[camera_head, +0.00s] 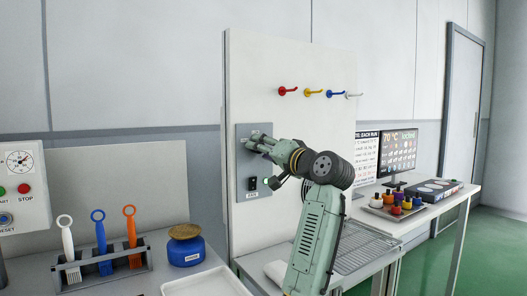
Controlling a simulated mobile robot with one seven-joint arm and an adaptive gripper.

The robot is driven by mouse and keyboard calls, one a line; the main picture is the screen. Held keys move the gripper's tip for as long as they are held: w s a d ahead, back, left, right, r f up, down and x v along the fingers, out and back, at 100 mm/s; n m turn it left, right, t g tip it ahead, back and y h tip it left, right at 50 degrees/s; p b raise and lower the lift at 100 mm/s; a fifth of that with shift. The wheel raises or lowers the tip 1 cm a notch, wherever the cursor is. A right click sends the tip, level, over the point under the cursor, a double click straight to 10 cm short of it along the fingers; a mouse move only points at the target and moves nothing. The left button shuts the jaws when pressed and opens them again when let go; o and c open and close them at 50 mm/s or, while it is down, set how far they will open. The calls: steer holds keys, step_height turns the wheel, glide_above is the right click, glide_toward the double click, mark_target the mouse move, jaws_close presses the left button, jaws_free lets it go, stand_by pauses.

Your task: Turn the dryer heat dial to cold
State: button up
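A grey control panel (242,164) is fixed to the white upright board left of the middle in the head view. A black switch (252,183) with a small label below it is on its lower part. My gripper (252,138) reaches the upper part of the panel from the right, with its fingers at or very near the surface. No heat dial can be made out; the gripper covers that part of the panel. Whether the fingers are open, or shut on something, does not show clearly.
Red, yellow, blue and white hooks (311,92) stick out of the board above my arm. A brush rack (100,272), a blue jar (186,250) and a white tray (205,284) are on the left bench. A wire rack (365,247) and a monitor (398,151) are right.

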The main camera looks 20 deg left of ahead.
steer(key=shift+d+r, duration=0.1)
steer(key=v, duration=1.1)
steer(key=shift+s+d, duration=0.25)
steer(key=shift+d, duration=0.05)
